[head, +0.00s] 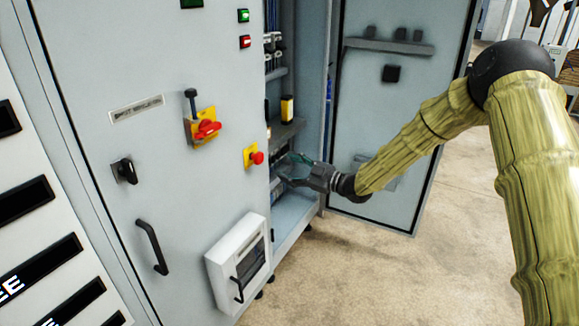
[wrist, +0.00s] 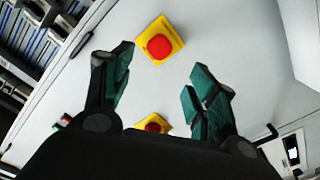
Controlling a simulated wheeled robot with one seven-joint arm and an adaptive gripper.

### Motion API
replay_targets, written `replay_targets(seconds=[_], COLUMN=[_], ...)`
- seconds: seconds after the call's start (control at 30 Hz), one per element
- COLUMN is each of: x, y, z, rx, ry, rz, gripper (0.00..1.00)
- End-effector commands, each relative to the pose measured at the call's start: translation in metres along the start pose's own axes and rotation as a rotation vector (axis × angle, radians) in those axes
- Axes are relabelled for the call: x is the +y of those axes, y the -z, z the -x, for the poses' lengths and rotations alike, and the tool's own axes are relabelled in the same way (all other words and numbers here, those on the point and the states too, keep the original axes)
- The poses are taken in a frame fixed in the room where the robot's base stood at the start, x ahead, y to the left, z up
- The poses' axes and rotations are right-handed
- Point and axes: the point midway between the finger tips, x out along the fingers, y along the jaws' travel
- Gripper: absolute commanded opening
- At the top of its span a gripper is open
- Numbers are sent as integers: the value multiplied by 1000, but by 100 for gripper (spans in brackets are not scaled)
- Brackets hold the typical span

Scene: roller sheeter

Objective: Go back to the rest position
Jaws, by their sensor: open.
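My gripper (head: 288,170) is at the open edge of the grey electrical cabinet (head: 170,60), just right of the red emergency stop button (head: 256,158) on its yellow plate. In the wrist view, my gripper (wrist: 160,78) has its teal fingers spread apart with nothing between them. The red button (wrist: 160,47) shows ahead of the fingers, apart from them. A second yellow plate with a red part (wrist: 153,126) is partly hidden by my gripper's body.
The cabinet door (head: 400,110) stands open at the right, beside my arm. A red rotary switch (head: 207,128), a black handle (head: 152,247) and a white box (head: 238,262) stick out from the front panel. The floor (head: 370,275) at the lower right is clear.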

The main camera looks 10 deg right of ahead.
Motion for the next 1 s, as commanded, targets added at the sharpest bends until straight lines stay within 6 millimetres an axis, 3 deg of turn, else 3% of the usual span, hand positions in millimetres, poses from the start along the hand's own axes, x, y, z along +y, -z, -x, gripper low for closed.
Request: replay_targets(seconds=[0.17, 0.27, 0.47, 0.7, 1.0], x=[-26, -65, -160, -271, -398], y=[-16, -41, -93, -134, -144], z=[4, 14, 53, 124, 242], rx=[-50, -133, -356, -644, -1029], ry=[-1, -7, -31, -71, -141], rz=[-74, -186, -443, -707, -971], gripper=[58, 58, 58, 58, 58])
